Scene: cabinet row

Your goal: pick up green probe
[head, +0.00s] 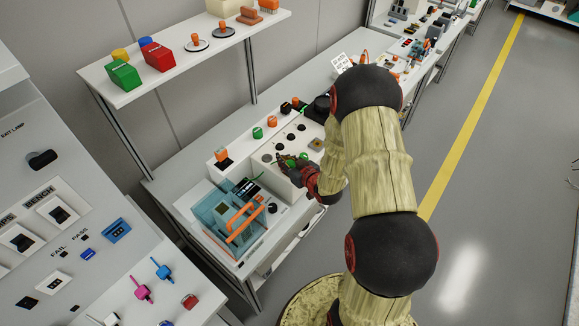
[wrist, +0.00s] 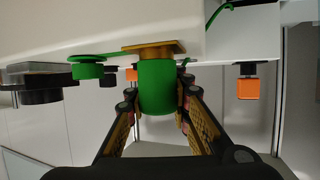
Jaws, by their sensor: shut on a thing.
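The green probe shows in the wrist view as a thick green cylinder (wrist: 157,88) with a gold collar at its top, against the pale panel. In the head view it is a small green piece (head: 291,163) on the white bench unit, partly covered by my gripper. My gripper (wrist: 157,103) is shut on the green cylinder, one finger on each side. In the head view my gripper (head: 287,160) reaches to the unit from the right. I cannot tell whether the probe is clear of the panel.
A smaller green knob (wrist: 88,70) with a flat green strip sits beside the probe, close to the left finger. An orange block (wrist: 247,88) hangs right. A blue clear cover with orange handle (head: 243,222) stands to the left on the bench. A shelf (head: 180,62) is above.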

